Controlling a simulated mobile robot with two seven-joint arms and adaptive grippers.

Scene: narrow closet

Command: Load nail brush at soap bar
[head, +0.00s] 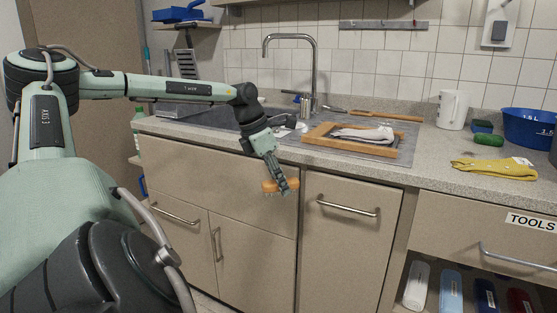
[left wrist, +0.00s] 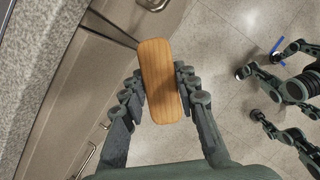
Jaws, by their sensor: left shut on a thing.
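My left gripper (head: 286,189) is shut on the nail brush (head: 272,186), a wooden block with rounded ends. It hangs in front of the cabinet fronts, below the counter edge. In the left wrist view the brush (left wrist: 160,80) sits between the fingers of that gripper (left wrist: 159,92). I cannot pick out the soap bar for certain. My right gripper (left wrist: 254,92) shows at the right of the left wrist view, fingers spread and empty.
A wooden frame (head: 318,132) with a white cloth (head: 362,134) lies beside the sink (head: 215,120). Cabinet handles (head: 348,209) stick out below the counter.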

